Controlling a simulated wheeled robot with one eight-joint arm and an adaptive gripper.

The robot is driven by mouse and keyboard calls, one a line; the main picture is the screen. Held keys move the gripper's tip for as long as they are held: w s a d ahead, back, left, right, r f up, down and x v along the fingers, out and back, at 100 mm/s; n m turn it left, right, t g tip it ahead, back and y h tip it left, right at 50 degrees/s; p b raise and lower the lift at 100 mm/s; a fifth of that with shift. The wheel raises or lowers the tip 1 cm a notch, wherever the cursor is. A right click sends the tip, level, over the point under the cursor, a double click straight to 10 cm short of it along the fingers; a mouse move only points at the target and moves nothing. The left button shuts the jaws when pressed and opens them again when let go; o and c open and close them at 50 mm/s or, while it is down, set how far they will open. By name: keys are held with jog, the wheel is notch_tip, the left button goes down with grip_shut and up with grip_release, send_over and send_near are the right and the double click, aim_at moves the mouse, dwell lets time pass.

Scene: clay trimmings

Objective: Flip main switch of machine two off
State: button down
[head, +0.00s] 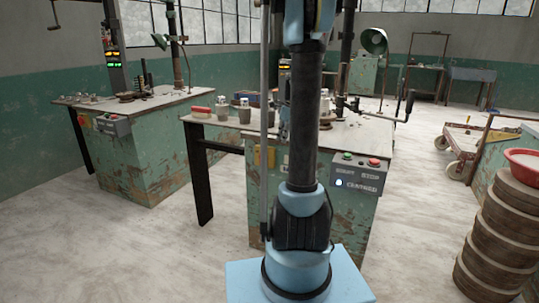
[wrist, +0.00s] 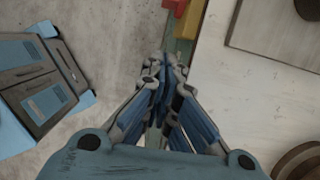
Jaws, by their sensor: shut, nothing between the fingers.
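My gripper (wrist: 160,75) is shut and empty in the wrist view, pointing down along a green machine side. Just beyond its tips is a yellow part (wrist: 188,25) with a red piece at the frame's top edge. In the head view, the middle machine (head: 345,215) has a yellow plate (head: 265,157) on its front, partly behind my arm. Its grey control box (head: 360,173) has a green button, a red button and a lit white lamp. The left machine (head: 150,165) has its own control box (head: 113,125). I cannot read any machine number.
The middle machine's pale tabletop (wrist: 225,85) fills the wrist view's right side. Stacked round boards (head: 495,240) under a red bowl (head: 524,160) stand at right. The floor between the left and middle machines is clear.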

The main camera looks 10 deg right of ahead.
aim_at(270, 152)
jog(key=x, duration=1)
jog(key=shift+w+a+f, duration=0.1)
jog(key=shift+f, duration=0.05)
jog(key=shift+w+a, duration=0.65)
jog(key=shift+a, duration=0.3)
jog(key=shift+w+a, duration=0.45)
jog(key=shift+a, duration=0.15)
jog(key=shift+d+r, duration=0.1)
jog(key=shift+r, duration=0.15)
